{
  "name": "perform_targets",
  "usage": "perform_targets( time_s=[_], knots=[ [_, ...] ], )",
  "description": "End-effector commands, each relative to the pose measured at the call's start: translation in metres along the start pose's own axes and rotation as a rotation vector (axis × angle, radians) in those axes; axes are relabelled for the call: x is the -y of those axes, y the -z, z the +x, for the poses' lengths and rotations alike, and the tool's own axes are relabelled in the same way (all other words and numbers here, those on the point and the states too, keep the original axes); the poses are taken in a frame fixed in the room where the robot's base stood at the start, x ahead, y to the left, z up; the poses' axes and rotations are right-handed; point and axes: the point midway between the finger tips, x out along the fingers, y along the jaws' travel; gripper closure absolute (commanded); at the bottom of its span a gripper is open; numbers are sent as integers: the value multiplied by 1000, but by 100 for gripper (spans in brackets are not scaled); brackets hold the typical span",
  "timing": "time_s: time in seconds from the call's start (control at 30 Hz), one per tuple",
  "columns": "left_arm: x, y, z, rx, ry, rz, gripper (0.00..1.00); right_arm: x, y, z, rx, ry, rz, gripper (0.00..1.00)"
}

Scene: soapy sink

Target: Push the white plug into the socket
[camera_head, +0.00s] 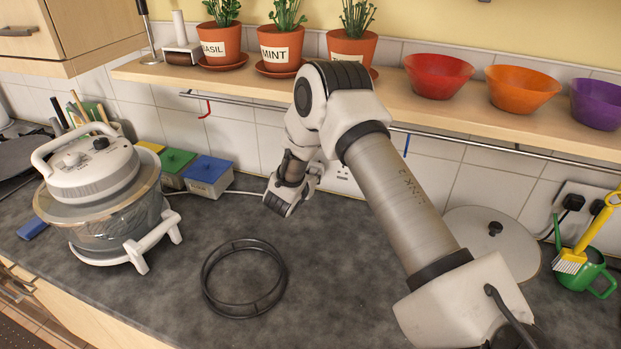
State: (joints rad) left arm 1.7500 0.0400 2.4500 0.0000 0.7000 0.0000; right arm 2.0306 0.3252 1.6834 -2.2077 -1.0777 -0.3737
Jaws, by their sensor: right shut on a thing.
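The wall socket (343,179) is a white plate on the tiles behind the counter, partly covered by my right arm. My right gripper (309,178) is low at the back of the counter, just left of the socket's visible part, and mostly hidden by my own wrist. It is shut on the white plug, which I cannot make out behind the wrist. A white cord (232,192) runs along the counter from the left toward this gripper. The gap between plug and socket is hidden. My left gripper is out of view.
A white glass-bowled appliance (96,185) stands at left, near blue (209,175) and green lidded boxes. A black wire ring (243,279) lies on the front counter. A round lid (490,250) leans at right. Potted herbs and bowls stand on the shelf (425,110) above.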

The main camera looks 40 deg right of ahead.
Motion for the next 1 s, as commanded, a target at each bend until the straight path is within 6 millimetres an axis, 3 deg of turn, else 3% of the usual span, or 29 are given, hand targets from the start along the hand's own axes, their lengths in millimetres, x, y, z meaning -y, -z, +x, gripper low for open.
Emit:
perform_targets(
  time_s=[0.93, 0.97, 1.0],
  knots=[
    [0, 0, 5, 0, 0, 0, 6, -1, -8, 16, 4, -1, 1, 100],
    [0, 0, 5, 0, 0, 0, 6, -1, -9, 16, 4, -1, 2, 63],
    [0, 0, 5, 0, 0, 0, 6, -1, -9, 16, 4, -1, 2, 49]
  ],
)
